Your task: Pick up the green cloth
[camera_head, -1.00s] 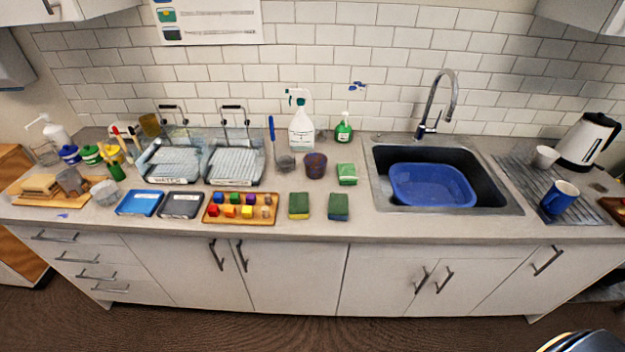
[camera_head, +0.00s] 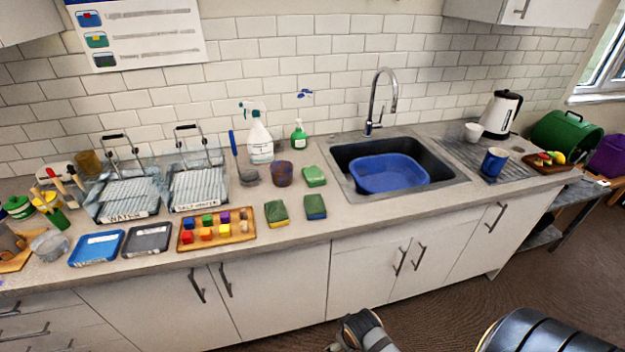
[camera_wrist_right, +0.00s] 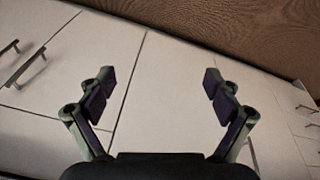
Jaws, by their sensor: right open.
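A small folded green cloth (camera_head: 314,176) appears to lie flat on the counter in the head view, left of the sink and behind two green-topped sponges. My right gripper (camera_wrist_right: 158,85) is open and empty in the right wrist view, facing the white cabinet fronts and brown floor. The cloth is not in that view. Parts of my arm show at the bottom of the head view, in front of the cabinets and well away from the cloth. My left gripper is not in view.
The sponges (camera_head: 276,212) and (camera_head: 315,207) lie near the front edge. The sink holds a blue basin (camera_head: 388,175). A wooden tray (camera_head: 187,239) of coloured cubes lies left.

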